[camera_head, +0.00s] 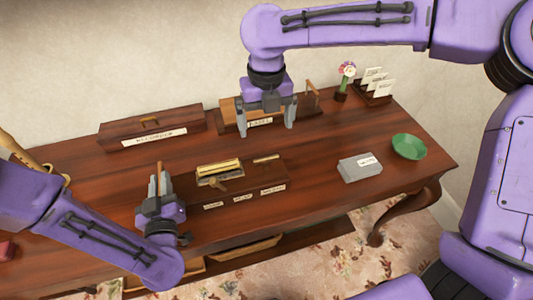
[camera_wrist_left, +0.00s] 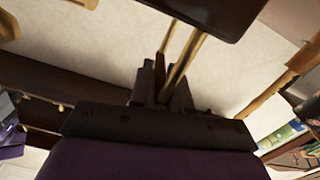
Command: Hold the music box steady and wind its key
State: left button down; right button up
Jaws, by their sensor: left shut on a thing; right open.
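The dark wooden music box (camera_head: 240,190) stands on the table's front middle, with a brass cylinder mechanism (camera_head: 220,170) on top and small labels on its front. A small brass piece (camera_head: 218,186) sticks out by the cylinder; I cannot tell if it is the key. My left gripper (camera_head: 158,176) is at the box's left end, shut on a thin brown piece. In the left wrist view the left gripper's fingers (camera_wrist_left: 163,85) are close together beside gold rods (camera_wrist_left: 183,62); what they belong to is unclear. My right gripper (camera_head: 268,126) is open and apart from the music box, behind it.
A labelled wooden box (camera_head: 150,132) stands back left; another wooden holder (camera_head: 233,114) is behind my right gripper. A grey labelled block (camera_head: 360,168), a green bowl (camera_head: 408,146), a flower in a pot (camera_head: 345,82) and a card rack (camera_head: 374,86) stand on the right. The front right is clear.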

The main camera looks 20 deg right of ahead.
aim_at(266, 158)
notch_tip(266, 158, down, 12)
jog(key=shift+r, duration=0.1)
jog(key=c, duration=1)
